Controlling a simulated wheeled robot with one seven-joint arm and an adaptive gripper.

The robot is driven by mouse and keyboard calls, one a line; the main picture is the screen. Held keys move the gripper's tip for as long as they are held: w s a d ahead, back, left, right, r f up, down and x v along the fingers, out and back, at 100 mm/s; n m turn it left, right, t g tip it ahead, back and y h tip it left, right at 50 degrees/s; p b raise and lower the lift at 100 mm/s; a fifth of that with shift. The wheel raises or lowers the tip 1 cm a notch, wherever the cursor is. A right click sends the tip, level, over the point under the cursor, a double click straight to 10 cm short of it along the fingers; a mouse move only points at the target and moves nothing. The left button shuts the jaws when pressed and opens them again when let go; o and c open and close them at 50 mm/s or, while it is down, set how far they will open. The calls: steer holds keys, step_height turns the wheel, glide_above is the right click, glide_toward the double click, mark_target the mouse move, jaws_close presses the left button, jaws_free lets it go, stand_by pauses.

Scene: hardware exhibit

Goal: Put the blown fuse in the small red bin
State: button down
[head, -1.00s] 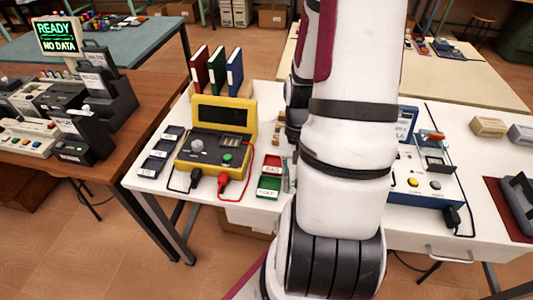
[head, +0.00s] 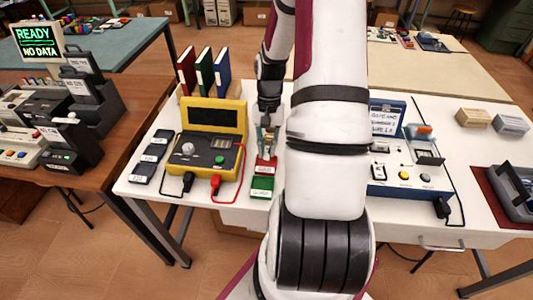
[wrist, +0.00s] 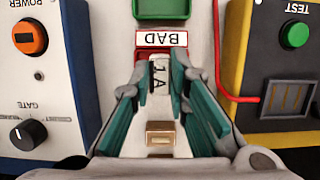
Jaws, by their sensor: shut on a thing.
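My gripper (head: 267,142) (wrist: 163,70) points down over the small red bin (head: 262,167). In the wrist view the red bin (wrist: 181,53) carries a BAD label and lies at and just beyond the fingertips. The teal fingers are shut on a small pale piece with dark marks, which I take to be the blown fuse (wrist: 154,74). The fingers cover part of it, and I cannot tell its height above the bin. In the head view the fuse is too small to make out.
A green bin (head: 262,187) (wrist: 165,8) adjoins the red one. The yellow tester (head: 211,145) (wrist: 290,60) with a red lead stands on one side, the blue-and-white device (head: 405,170) (wrist: 45,75) on the other.

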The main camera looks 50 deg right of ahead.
mark_target(267, 147)
steer(key=shift+w+d, duration=0.1)
steer(key=shift+w, duration=0.15)
steer(key=shift+f, duration=1.75)
steer(key=shift+f, duration=0.1)
steer(key=c, duration=1.8)
jaws_free()
